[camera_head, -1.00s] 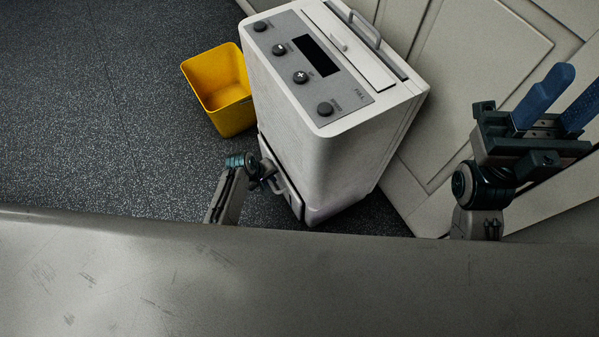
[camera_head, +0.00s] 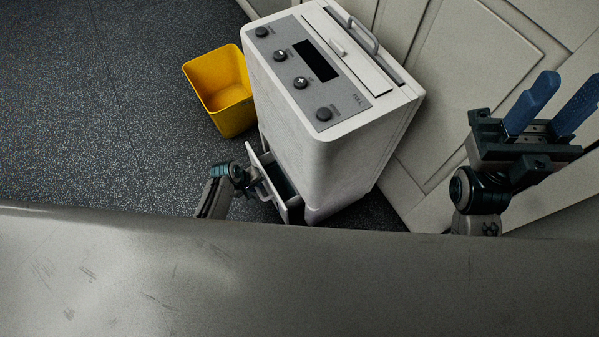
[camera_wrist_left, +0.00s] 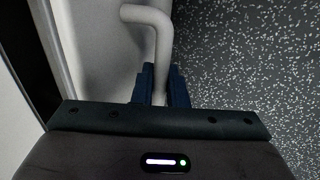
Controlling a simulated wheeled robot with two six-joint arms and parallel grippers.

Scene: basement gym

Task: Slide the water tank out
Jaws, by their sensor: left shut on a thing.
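The white dehumidifier (camera_head: 300,125) stands on the floor by the panelled wall. Its water tank (camera_head: 271,180) sticks partly out at the bottom front, with the open top showing between its front panel and the body. My left gripper (camera_head: 256,186) is at the tank front. In the left wrist view the blue fingers (camera_wrist_left: 160,84) are shut on the grey tank handle (camera_wrist_left: 157,38); the white tank front lies to the left of it. My right gripper (camera_head: 545,112) is open and empty, raised at the right with its blue fingers apart.
A yellow bin (camera_head: 222,90) stands on the dark speckled floor, left of the dehumidifier. The floor (camera_head: 110,120) left of the tank is clear. A grey surface (camera_head: 300,285) fills the bottom of the head view and hides the floor there.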

